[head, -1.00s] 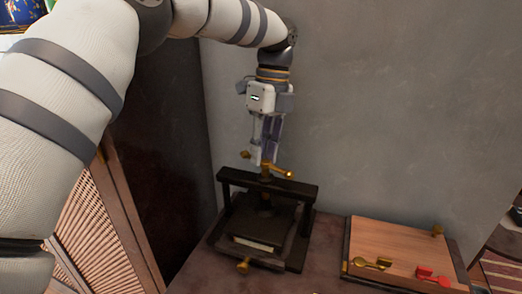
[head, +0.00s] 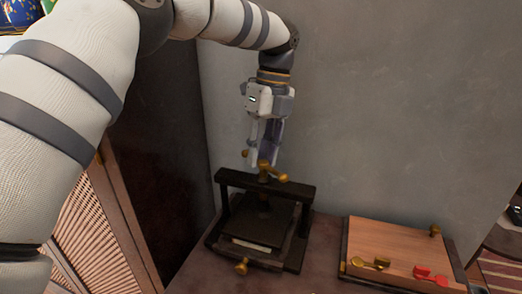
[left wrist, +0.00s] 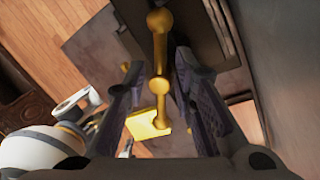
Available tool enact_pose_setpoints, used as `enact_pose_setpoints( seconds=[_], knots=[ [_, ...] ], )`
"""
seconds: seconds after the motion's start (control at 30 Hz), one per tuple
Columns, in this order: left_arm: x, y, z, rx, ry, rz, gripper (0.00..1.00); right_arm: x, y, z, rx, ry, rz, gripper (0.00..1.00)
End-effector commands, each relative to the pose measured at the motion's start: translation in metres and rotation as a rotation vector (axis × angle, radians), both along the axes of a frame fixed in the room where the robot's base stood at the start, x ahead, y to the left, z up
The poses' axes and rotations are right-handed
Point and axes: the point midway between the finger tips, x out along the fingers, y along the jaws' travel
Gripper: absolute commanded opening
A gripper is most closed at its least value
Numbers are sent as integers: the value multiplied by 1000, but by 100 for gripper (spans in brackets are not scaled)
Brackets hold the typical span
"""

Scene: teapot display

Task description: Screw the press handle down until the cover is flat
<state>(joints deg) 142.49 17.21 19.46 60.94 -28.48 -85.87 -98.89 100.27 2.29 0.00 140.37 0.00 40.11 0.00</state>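The press is a dark frame (head: 232,180) on a dark tabletop, with a brass bar handle (head: 272,173) on top of its screw. Under the crossbar is the dark flat cover (head: 262,218); a pale block edge (head: 250,245) shows beneath it. My left gripper (head: 265,160) points down at the handle. In the left wrist view the brass handle (left wrist: 158,55), with its ball ends, lies between the fingers (left wrist: 160,90). The fingers stand apart with gaps around the bar; contact is unclear. My right gripper is out of view.
A wooden board (head: 400,248) with a brass key-like piece (head: 370,263) and a red one (head: 430,275) lies right of the press. A grey wall (head: 400,100) rises behind. A brass knob (head: 241,267) sticks out at the press front.

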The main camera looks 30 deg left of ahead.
Motion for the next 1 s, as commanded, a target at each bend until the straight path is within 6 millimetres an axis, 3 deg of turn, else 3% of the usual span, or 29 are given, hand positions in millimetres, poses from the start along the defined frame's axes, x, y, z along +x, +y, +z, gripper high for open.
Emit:
enact_pose_setpoints(
  seconds=[0.33,0.7,1.0],
  knots=[
    [2,1,4,1,-7,1,37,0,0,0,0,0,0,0],
    [15,-4,67,1,-5,2,37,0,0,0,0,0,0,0],
    [15,-4,74,0,-2,0,37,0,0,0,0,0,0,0]
  ],
)
